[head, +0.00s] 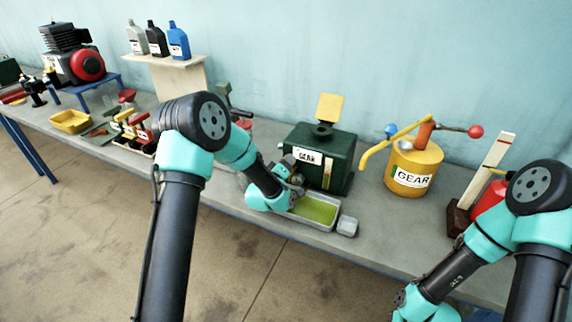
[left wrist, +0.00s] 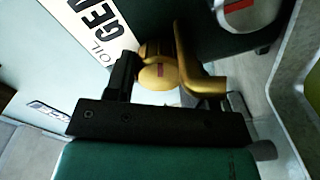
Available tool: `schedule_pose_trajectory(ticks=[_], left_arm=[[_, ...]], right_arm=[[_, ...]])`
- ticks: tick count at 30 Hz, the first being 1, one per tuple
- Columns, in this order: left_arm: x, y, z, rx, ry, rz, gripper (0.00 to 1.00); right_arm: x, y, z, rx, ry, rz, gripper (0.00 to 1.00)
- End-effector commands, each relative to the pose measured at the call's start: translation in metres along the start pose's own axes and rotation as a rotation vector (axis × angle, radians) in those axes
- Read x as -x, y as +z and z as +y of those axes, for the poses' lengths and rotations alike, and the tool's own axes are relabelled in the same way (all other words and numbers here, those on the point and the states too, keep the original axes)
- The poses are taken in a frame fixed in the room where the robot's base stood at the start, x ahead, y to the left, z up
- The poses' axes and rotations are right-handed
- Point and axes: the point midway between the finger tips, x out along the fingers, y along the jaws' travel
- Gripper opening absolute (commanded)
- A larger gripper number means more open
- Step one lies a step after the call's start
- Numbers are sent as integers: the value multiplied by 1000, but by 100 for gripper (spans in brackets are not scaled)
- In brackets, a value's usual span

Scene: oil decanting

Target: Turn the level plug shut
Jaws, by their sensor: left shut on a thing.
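The green gear oil box (head: 322,158) stands on the bench, with a raised yellow lid and a GEAR label on its front. My left gripper (head: 296,182) is at the lower front of this box. In the left wrist view, the brass level plug (left wrist: 157,75) with a red mark sits by the black finger of my left gripper, which is shut on it. A bent brass spout (left wrist: 198,82) is right beside the plug. The plug's far side is hidden. My right arm reaches down at the lower right; its gripper is out of the picture.
A metal tray (head: 335,222) holding yellow-green liquid lies below the box front, with a small grey block (head: 347,226) beside it. A yellow GEAR can (head: 413,168) with a pump handle stands to the right. Oil bottles (head: 157,38) stand on a shelf behind.

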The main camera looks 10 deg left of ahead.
Motion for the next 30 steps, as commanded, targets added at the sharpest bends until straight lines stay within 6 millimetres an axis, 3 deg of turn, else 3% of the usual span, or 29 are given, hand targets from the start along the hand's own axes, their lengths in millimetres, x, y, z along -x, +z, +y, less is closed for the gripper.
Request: schedule_pose_trajectory(ticks=[30], left_arm=[[0,1,-2,920,-1,0,26]], right_arm=[[0,0,0,0,0,0,0]])
